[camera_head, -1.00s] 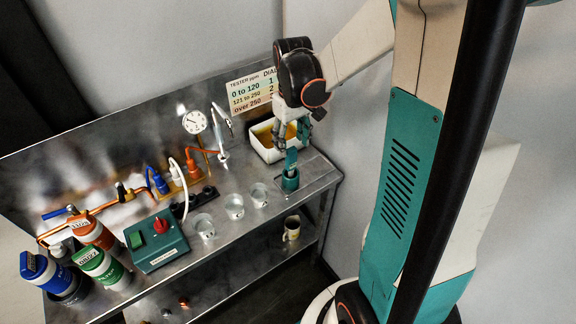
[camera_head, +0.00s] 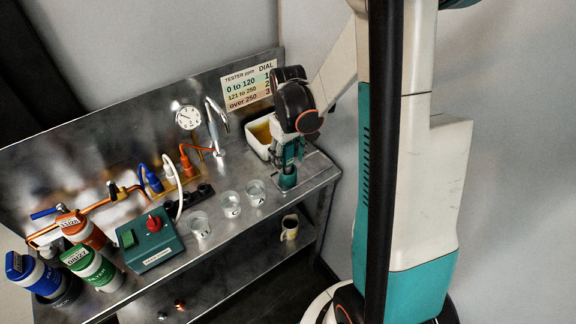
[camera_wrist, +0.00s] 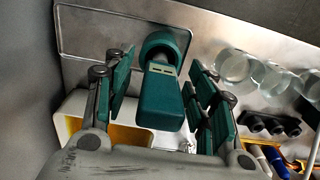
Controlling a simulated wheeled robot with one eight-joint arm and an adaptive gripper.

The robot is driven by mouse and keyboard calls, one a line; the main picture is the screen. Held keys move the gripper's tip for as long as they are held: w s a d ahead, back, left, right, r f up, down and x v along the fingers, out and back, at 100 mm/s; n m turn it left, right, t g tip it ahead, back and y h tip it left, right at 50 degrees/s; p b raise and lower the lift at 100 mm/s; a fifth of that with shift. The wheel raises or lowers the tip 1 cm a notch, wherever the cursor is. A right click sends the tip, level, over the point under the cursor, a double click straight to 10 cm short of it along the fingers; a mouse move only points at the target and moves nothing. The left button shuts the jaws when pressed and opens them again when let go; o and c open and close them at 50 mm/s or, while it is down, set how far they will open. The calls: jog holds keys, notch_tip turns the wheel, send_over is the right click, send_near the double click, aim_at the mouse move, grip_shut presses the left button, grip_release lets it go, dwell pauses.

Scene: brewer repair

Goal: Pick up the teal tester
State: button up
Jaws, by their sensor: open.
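The teal tester (camera_wrist: 160,95) stands in a round teal holder (camera_wrist: 165,43) at the right end of the metal bench. In the head view the holder (camera_head: 288,181) shows below my gripper (camera_head: 288,155), and the tester is mostly hidden by the fingers. My gripper is open, pointing down. In the wrist view its fingers (camera_wrist: 155,98) are on both sides of the tester, with a visible gap on each side.
A white tub with yellow inside (camera_head: 258,135) stands behind the gripper. Several glass cups (camera_head: 230,204) are left of the holder. A teal box with a red knob (camera_head: 152,240) and bottles (camera_head: 92,268) stand further left. A mug (camera_head: 290,227) is on the lower shelf.

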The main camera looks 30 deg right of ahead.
jog(key=c, duration=1.2)
jog(key=shift+o, duration=0.2)
jog(key=shift+r, duration=0.1)
notch_tip(320, 180, up, 27)
jog(key=p, duration=1)
